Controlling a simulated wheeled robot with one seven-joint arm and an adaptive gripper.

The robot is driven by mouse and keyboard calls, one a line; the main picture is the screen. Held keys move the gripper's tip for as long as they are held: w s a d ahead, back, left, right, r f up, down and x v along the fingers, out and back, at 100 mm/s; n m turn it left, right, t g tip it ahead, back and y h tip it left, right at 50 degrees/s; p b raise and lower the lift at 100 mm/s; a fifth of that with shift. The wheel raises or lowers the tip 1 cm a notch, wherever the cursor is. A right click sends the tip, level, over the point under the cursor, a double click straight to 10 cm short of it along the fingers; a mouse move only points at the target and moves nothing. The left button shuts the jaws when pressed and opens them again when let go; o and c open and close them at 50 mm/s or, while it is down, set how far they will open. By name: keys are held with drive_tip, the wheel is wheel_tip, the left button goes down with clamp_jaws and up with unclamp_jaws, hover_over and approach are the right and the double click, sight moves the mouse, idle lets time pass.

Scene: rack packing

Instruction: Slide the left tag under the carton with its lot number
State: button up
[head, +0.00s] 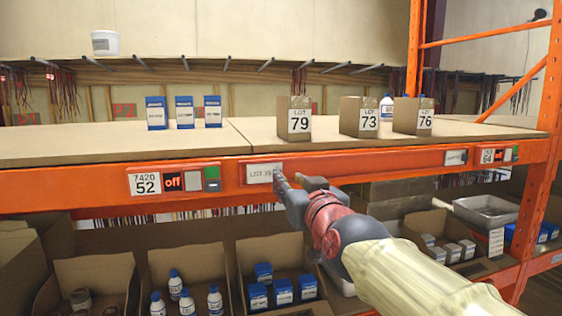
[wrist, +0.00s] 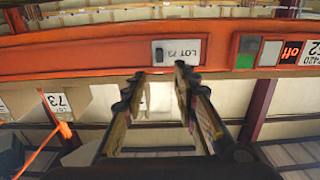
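The left tag (head: 262,173), a white label, sits on the orange front rail, left of the carton marked LOT 79 (head: 299,121). In the wrist view the tag (wrist: 188,51) reads LOT 73 and has a dark-centred grey tab at one end. The brown carton marked LOT 73 (head: 367,121) stands on the shelf to the right. My gripper (head: 287,179) is at the rail by the tag's right end. In the wrist view my gripper (wrist: 158,73) has its fingers apart with nothing between them, tips close to the tag; contact cannot be told.
A carton marked LOT 76 (head: 414,120) stands further right, above a second rail tag (head: 455,157). A display unit (head: 173,181) is left on the rail. Several blue boxes (head: 184,114) stand on the shelf. Bins of bottles and boxes sit below.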

sight(266, 174)
drive_tip(key=x, duration=0.7)
drive_tip(key=shift+w, duration=0.3)
drive_tip(key=shift+f, duration=0.15)
drive_tip(key=shift+c, duration=0.2)
clamp_jaws()
idle(0.3)
